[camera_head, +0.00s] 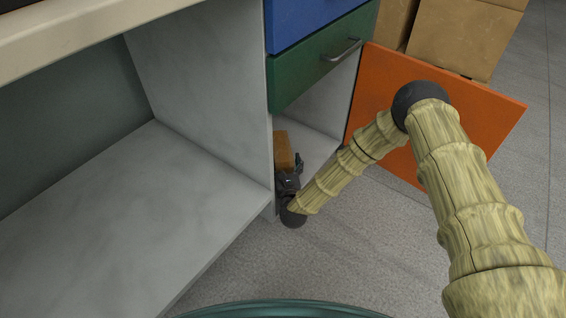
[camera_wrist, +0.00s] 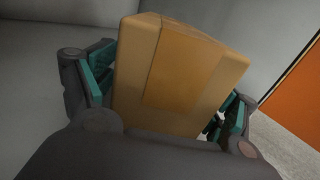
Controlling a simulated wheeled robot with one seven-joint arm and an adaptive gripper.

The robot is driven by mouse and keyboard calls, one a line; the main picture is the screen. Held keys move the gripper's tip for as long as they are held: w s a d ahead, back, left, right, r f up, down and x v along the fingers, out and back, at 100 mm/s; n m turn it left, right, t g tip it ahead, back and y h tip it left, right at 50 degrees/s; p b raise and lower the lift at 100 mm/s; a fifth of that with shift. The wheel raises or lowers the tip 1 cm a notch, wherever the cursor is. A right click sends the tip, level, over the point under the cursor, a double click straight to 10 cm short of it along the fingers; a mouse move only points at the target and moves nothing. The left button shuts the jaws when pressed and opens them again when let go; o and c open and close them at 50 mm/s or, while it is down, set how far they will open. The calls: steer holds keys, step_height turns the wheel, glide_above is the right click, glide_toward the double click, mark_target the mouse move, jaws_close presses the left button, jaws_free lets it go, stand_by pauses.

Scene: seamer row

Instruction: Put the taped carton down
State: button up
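In the head view my gripper (camera_head: 290,178) is low at the compartment's front. The carton's underside is hidden, so its contact with the compartment floor (camera_head: 315,148) is unclear.
An orange door (camera_head: 465,115) stands open to the right of the compartment, behind my arm. A green drawer (camera_head: 315,62) and a blue drawer (camera_head: 300,18) are above. A grey panel (camera_head: 215,80) bounds the left. Large cartons (camera_head: 465,35) stand behind the door.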

steer(key=shift+r, duration=0.15)
steer(key=shift+s, duration=0.25)
steer(key=s+p, duration=0.2)
steer(key=s, duration=0.1)
steer(key=s+d+p, duration=0.1)
steer(key=s+p, duration=0.1)
steer(key=s, duration=0.1)
steer(key=s+p, duration=0.2)
steer(key=s, duration=0.2)
steer(key=shift+s+d, duration=0.1)
steer(key=shift+d, duration=0.3)
steer(key=shift+s+d, duration=0.1)
steer(key=shift+s, duration=0.5)
